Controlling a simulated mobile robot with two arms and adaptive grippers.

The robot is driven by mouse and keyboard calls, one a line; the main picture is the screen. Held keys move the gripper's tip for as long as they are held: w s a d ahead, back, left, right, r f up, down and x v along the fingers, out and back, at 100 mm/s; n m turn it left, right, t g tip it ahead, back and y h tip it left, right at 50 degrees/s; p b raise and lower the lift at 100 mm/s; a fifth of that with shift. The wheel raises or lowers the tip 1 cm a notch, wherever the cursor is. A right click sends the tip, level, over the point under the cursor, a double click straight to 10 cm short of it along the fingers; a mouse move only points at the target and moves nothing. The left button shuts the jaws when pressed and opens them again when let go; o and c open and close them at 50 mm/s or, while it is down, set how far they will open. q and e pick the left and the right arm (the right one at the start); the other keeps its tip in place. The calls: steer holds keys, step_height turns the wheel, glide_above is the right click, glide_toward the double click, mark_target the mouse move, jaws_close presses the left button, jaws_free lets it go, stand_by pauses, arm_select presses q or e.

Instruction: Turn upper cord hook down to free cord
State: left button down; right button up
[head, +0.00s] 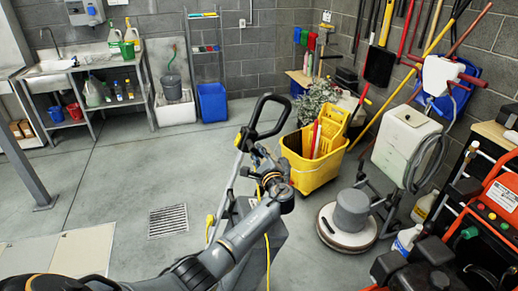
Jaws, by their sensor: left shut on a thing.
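An upright machine with a black loop handle (265,118) and a grey body (262,236) stands in the middle of the floor. A yellow cord (268,262) hangs along its body, and a yellow cord end (209,221) shows at its left side. My left gripper (259,155) is at the upper part of the handle, just below the loop. It is shut on the upper cord hook, which is small and mostly hidden by the fingers; its angle cannot be told. My left arm covers part of the machine. My right gripper is not in view.
A yellow mop bucket (309,171) stands just right behind the handle. A round floor polisher (347,220) is at the right. A red-framed machine (496,200) fills the right edge. The floor around the drain grate (168,220) at left is clear.

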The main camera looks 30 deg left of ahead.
arm_select(q)
steer(key=shift+f+m+p, duration=0.15)
steer(key=shift+m+p, duration=0.15)
steer(key=shift+m, duration=0.3)
steer(key=shift+s, duration=0.1)
steer(key=c, duration=1.2)
jaws_free()
steer(key=v, duration=1.2)
